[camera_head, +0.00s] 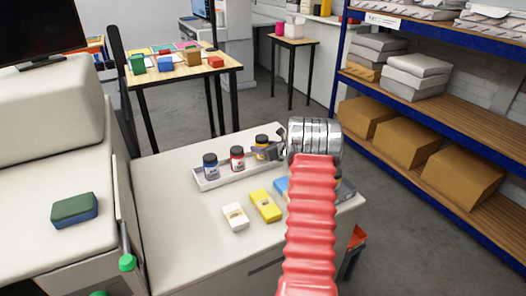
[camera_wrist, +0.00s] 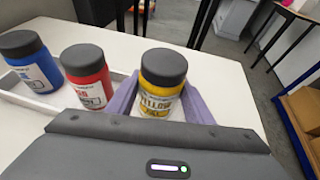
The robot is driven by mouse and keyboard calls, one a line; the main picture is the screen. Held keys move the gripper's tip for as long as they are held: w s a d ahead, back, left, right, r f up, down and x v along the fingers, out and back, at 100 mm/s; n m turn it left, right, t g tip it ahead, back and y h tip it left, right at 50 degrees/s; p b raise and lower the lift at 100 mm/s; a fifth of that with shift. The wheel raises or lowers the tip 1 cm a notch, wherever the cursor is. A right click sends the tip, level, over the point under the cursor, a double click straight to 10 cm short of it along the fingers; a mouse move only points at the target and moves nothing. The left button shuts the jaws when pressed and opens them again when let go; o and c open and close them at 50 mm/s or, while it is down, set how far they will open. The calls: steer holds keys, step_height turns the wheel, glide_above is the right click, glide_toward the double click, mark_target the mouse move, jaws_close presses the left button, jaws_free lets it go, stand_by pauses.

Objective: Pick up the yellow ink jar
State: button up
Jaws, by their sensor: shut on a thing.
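The yellow ink jar (camera_wrist: 160,98) has a dark lid and stands upright between the two fingers of my gripper (camera_wrist: 155,108) in the wrist view. My gripper is shut on it. In the head view the yellow jar (camera_head: 261,149) shows at the right end of the white tray (camera_head: 228,177), partly hidden by my gripper (camera_head: 266,152). I cannot tell whether the jar still touches the tray.
A red jar (camera_head: 237,158) and a blue jar (camera_head: 210,166) stand in the tray to the left. White (camera_head: 235,217) and yellow (camera_head: 265,205) boxes lie in front on the white table (camera_head: 172,232). A blue shelf unit (camera_head: 430,119) stands at the right.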

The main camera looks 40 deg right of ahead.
mark_target(262, 137)
step_height(262, 137, up, 8)
stand_by(0.8)
steer(key=s+a+f, duration=0.1)
steer(key=s+a, duration=0.8)
steer(key=a, duration=0.2)
steer(key=s+a+f, duration=0.1)
steer(key=s+a, duration=0.8)
steer(key=a, duration=0.3)
steer(key=shift+s+a+f, duration=0.15)
steer(key=shift+f, duration=0.15)
